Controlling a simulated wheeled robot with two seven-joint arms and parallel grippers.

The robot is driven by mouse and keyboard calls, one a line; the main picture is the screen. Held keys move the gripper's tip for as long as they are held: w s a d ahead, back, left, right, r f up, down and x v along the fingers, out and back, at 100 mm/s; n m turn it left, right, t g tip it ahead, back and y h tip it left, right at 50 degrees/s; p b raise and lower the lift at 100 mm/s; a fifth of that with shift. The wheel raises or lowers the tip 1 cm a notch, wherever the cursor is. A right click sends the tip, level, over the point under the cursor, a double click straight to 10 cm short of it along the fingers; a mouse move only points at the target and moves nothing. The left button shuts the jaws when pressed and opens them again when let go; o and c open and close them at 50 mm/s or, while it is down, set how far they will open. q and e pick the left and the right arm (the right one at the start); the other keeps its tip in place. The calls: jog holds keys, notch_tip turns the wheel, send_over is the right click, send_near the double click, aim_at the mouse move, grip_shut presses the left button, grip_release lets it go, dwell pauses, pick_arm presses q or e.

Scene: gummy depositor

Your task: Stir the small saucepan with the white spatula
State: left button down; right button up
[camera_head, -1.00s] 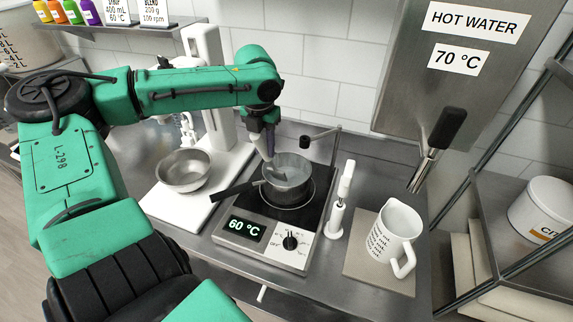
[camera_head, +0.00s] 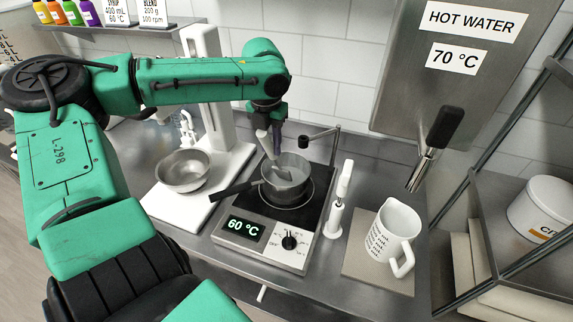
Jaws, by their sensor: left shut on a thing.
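The small saucepan (camera_head: 283,194) stands on the hot plate (camera_head: 262,240), its dark handle pointing left and toward me. The hot plate's display reads 60 °C. The white spatula (camera_head: 266,146) is tilted, with its lower end down inside the saucepan's opening. My left gripper (camera_head: 277,138) is above the pan's back rim and is shut on the spatula's upper part. The fingertips are small and partly hidden by the spatula. My right gripper is not in view.
A metal bowl (camera_head: 183,171) on a white stand mixer (camera_head: 207,120) is left of the hot plate. A white upright tool (camera_head: 338,200) and a measuring jug (camera_head: 391,235) are on the right. The hot water dispenser (camera_head: 450,70) hangs at the back right.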

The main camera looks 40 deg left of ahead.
aim_at(260, 132)
pick_arm(q)
jog(key=s+r, duration=0.1)
jog(key=r, duration=0.1)
jog(key=s+r, duration=0.1)
jog(key=r, duration=0.2)
jog(key=s+d+r, duration=0.1)
jog(key=r, duration=0.1)
jog(key=shift+s+d+r, duration=0.1)
jog(key=shift+s+r, duration=0.55)
jog(key=shift+r, duration=0.1)
jog(key=shift+w, duration=0.1)
jog(key=shift+r, duration=2.5)
jog(key=shift+f, duration=0.1)
